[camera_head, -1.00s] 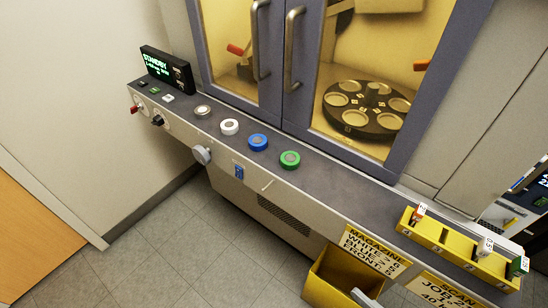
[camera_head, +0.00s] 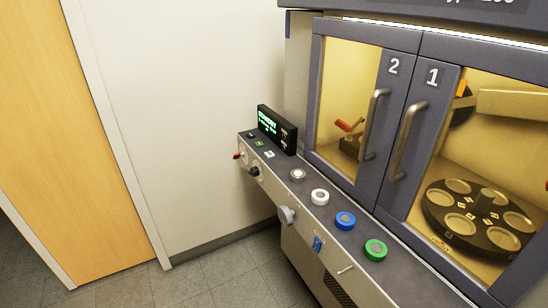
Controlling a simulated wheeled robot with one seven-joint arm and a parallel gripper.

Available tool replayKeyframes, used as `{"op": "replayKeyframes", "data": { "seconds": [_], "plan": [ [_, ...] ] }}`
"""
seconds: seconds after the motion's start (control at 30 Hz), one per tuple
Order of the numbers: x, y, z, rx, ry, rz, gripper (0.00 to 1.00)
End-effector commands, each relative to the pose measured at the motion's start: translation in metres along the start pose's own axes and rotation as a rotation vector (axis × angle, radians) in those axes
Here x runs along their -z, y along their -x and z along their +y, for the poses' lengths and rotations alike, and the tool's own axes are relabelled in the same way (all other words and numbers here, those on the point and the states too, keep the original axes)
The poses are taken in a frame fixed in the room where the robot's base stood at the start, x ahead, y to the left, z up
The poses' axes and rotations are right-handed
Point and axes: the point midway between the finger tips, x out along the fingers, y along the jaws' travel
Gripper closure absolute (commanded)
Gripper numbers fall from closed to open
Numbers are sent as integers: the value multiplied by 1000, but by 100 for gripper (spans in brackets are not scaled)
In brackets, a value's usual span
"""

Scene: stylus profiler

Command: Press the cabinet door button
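The cabinet has two glazed doors, door 2 (camera_head: 394,92) and door 1 (camera_head: 432,98), both looking shut, each with a metal handle. The ledge in front carries small square buttons by the display: a black one (camera_head: 250,135), a green one (camera_head: 259,143) and a white one (camera_head: 269,154). Round items stand in a row along the ledge: silver (camera_head: 298,174), white (camera_head: 320,196), blue (camera_head: 345,220) and green (camera_head: 376,250). No label readable here tells which is the door button. My gripper is not in view.
A display (camera_head: 275,129) with green text, seemingly "STANDBY", stands at the ledge's far end. A red lever, a black knob and a grey knob (camera_head: 286,214) stick out of the front. A carousel (camera_head: 478,217) sits behind door 1. The floor (camera_head: 215,270) at left is clear.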

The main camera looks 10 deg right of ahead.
Motion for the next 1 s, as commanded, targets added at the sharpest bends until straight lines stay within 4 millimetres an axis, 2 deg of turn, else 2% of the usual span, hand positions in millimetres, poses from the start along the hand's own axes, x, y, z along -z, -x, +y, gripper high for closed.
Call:
{"op": "replayKeyframes", "data": {
  "seconds": [0.47, 0.5, 0.67, 0.7, 1.0],
  "plan": [
    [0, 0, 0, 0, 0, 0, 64],
    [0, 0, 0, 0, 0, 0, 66],
    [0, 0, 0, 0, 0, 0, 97],
    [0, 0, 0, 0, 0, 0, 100],
    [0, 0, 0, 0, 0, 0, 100]
  ]
}}
